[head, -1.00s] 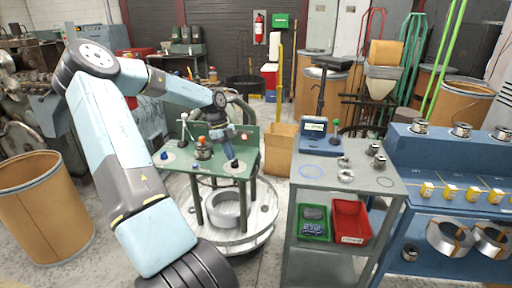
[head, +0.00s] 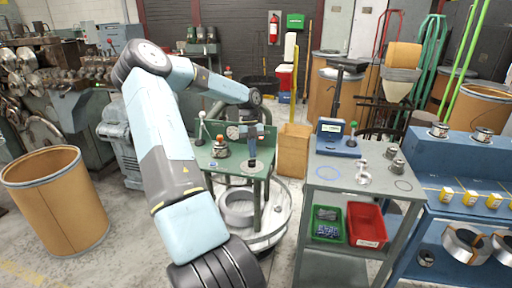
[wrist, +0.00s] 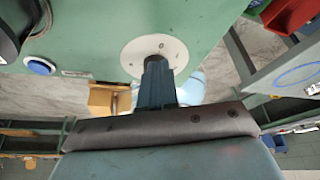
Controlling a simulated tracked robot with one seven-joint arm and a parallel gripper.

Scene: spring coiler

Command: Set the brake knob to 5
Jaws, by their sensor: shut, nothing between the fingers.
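A white round dial plate (wrist: 135,57) with small dark marks lies on the green table top in the wrist view. A dark knob (wrist: 156,58) stands at its middle, mostly hidden by my fingers. My gripper (wrist: 157,64) is shut, its tips right at the knob; I cannot tell whether they touch it. In the head view my gripper (head: 252,164) points down over the same plate, near the right side of the green table (head: 224,169). The marks are too small to read, so the knob's setting cannot be told.
A blue button (wrist: 40,66) sits left of the plate. An orange-topped device (head: 220,148), a white-ball lever (head: 202,128) and an upright green panel with a round gauge (head: 233,132) are close by. A grey cart (head: 338,180) stands to the right.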

